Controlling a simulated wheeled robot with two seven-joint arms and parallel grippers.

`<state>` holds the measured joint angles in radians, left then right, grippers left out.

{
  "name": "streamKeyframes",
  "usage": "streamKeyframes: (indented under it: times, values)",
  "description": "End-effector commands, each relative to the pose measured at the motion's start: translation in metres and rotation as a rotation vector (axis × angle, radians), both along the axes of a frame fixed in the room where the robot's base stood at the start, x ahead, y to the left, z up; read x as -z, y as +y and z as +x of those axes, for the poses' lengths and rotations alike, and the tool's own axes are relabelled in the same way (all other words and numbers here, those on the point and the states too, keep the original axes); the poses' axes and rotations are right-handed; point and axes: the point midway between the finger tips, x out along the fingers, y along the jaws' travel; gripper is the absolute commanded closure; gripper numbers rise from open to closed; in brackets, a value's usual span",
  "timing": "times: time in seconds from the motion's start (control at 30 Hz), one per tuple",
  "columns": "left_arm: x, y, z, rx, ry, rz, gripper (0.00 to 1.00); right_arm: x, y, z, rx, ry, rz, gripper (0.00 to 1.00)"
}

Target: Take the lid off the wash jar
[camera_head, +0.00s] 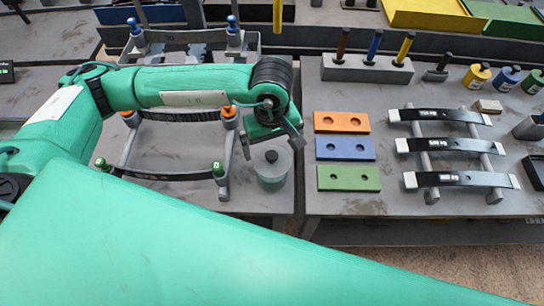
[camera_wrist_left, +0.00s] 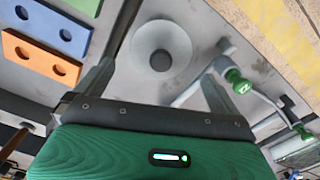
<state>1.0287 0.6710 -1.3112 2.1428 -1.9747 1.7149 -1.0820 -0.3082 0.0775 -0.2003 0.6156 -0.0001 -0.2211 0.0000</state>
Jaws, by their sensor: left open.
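The wash jar (camera_head: 271,181) is a see-through jar with a greenish lower part, standing at the right end of the left table. Its lid (camera_head: 281,160) is a pale disc with a dark round knob (camera_head: 271,156). In the left wrist view the lid (camera_wrist_left: 178,42) shows from above, with its knob (camera_wrist_left: 161,60) at the centre. My left gripper (camera_head: 272,146) is open and empty above the jar. In the left wrist view its fingers (camera_wrist_left: 155,76) stand apart on either side of the knob, with a gap around it. My right gripper is out of view.
A spring rack (camera_head: 222,170) with green and orange knobs stands close left of the jar. Orange (camera_head: 341,122), blue (camera_head: 345,149) and green (camera_head: 348,178) two-hole blocks lie to the right. Leaf springs (camera_head: 440,145) rest on bars farther right. A large green arm part fills the foreground.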

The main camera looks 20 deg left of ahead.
Motion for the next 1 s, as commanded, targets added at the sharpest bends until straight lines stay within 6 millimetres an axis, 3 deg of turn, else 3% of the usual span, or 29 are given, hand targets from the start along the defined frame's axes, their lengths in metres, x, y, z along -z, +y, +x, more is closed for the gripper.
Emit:
streamKeyframes:
  times: [0.2,0.43,0.7,0.73,0.9,1.0]
  values:
    - [0.017,0.000,-0.002,-0.001,0.005,0.001,0.00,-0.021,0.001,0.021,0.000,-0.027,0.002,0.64]
    - [0.046,-0.001,-0.002,-0.001,0.003,-0.001,0.00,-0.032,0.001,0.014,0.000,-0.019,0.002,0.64]
    - [0.052,-0.001,-0.002,0.000,0.000,-0.001,0.00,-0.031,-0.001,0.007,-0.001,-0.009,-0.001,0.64]
    - [0.052,-0.001,-0.002,0.000,0.000,-0.001,0.02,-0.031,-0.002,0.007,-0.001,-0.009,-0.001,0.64]
    - [0.052,-0.001,-0.002,0.000,0.000,-0.001,0.35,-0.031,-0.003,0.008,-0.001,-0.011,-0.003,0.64]
    - [0.051,-0.001,-0.002,0.000,0.000,-0.001,0.36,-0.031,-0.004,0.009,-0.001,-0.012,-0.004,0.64]
